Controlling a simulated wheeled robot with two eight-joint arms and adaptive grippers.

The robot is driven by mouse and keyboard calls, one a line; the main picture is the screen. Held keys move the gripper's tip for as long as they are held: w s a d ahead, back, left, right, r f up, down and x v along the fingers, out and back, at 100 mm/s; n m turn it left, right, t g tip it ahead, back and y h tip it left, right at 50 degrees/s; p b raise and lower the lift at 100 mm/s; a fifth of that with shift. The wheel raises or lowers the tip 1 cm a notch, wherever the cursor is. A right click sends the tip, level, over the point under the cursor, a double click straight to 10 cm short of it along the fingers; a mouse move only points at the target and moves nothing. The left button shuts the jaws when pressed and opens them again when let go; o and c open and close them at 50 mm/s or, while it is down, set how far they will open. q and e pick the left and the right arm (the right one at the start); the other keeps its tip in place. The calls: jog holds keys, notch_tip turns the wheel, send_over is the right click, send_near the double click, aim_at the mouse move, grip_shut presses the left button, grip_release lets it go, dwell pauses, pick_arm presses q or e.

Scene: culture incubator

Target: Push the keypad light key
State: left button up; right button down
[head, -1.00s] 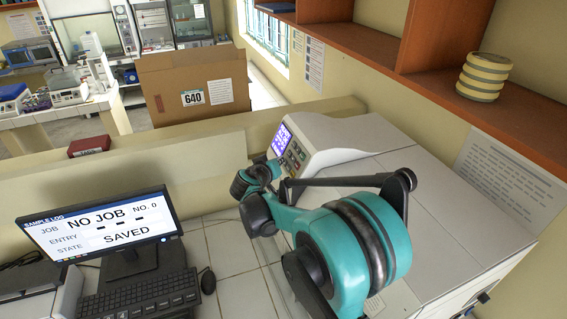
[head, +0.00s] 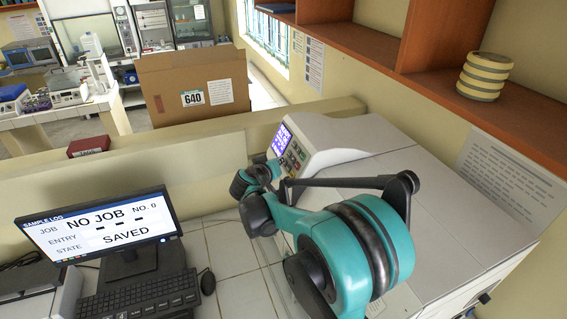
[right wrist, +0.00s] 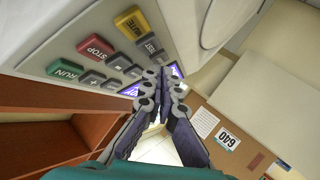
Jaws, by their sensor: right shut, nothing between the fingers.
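The keypad (head: 293,158) is on the front panel of the white incubator, beside a lit blue display (head: 281,140). In the right wrist view it carries a green RUN key (right wrist: 65,68), a red STOP key (right wrist: 95,46), a yellow MUTE key (right wrist: 131,23) and several small grey keys (right wrist: 117,61). I cannot tell which key is the light key. My right gripper (right wrist: 164,76) is shut and empty, its tips over the display's edge beside the grey keys; I cannot tell whether they touch. In the head view its tips are hard to make out by the panel. My left gripper is out of view.
The white incubator (head: 450,205) fills the right side below a wooden shelf (head: 480,108). A monitor (head: 98,226) and keyboard (head: 140,298) stand on the tiled bench at left. A cardboard box (head: 195,90) stands behind the low wall.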

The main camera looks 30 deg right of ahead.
jog(key=w+a+r+p, duration=0.1)
jog(key=a+r, duration=0.1)
jog(key=a, duration=0.3)
jog(key=shift+w+r, duration=0.15)
jog(key=shift+r, duration=0.2)
jog(key=shift+a, duration=0.1)
